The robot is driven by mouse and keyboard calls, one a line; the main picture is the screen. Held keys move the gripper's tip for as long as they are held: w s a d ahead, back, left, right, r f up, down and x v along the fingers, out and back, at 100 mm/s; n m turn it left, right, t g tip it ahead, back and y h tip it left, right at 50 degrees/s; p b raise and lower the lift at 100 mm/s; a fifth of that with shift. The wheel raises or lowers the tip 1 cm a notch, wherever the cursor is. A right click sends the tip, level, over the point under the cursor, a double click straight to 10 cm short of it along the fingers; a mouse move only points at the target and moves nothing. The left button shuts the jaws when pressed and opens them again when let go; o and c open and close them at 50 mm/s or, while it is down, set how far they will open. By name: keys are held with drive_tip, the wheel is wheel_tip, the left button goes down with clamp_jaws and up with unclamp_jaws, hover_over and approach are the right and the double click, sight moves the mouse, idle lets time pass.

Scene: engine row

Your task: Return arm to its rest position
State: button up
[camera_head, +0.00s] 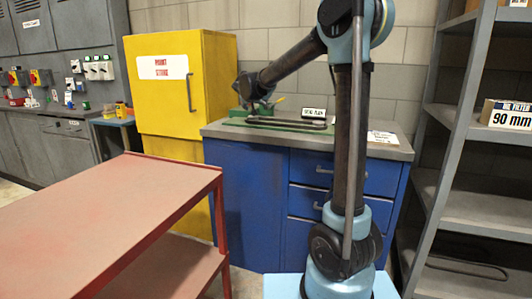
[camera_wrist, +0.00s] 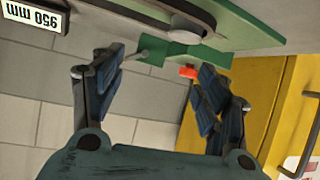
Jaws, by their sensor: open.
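My arm reaches left over the grey worktop of the blue cabinet (camera_head: 250,200). My gripper (camera_head: 250,95) is above or beside the left end of a green board (camera_head: 290,126); the exact gap cannot be told. In the wrist view my gripper (camera_wrist: 165,80) is open, its two dark fingers spread with nothing held between them. The green board (camera_wrist: 215,55) shows upside down beyond the fingertips, with part of a dark belt (camera_wrist: 200,14) on it. A small orange-red piece (camera_wrist: 188,72) shows near the right finger.
A yellow cabinet (camera_head: 170,105) stands left of the worktop. A red cart (camera_head: 100,215) fills the front left. Grey shelves (camera_head: 470,205) with a white box (camera_head: 507,116) stand close on the right. A small sign (camera_head: 313,113) is behind the belt.

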drive_tip(key=s+d+f+g, duration=0.1)
drive_tip(key=s+d, duration=0.3)
drive_tip(key=s+d+f, duration=0.1)
drive_tip(key=s+d, duration=0.3)
drive_tip(key=s+d+f+g+h, duration=0.1)
drive_tip(key=s+d, duration=0.3)
drive_tip(key=d, duration=0.1)
drive_tip(key=shift+d+f+g, duration=0.1)
drive_tip(key=shift+f+g, duration=0.1)
drive_tip(key=shift+g, duration=0.1)
drive_tip(key=s+d+f+g, duration=0.2)
drive_tip(key=s+d+f, duration=0.25)
drive_tip(key=s, duration=0.45)
drive_tip(key=s+d+f+g+y, duration=0.1)
drive_tip(key=s+d+f, duration=0.3)
drive_tip(key=s, duration=0.5)
drive_tip(key=s+d+f+g, duration=0.25)
drive_tip(key=s+f, duration=0.25)
drive_tip(key=s, duration=0.4)
drive_tip(key=s+f+n+g+y, duration=0.1)
drive_tip(key=s+f+y, duration=0.1)
drive_tip(key=s+f, duration=0.7)
drive_tip(key=s, duration=0.4)
drive_tip(key=shift+s+f+g, duration=0.15)
drive_tip(key=shift+s+g, duration=0.05)
drive_tip(key=shift+g, duration=0.15)
drive_tip(key=shift+a, duration=0.1)
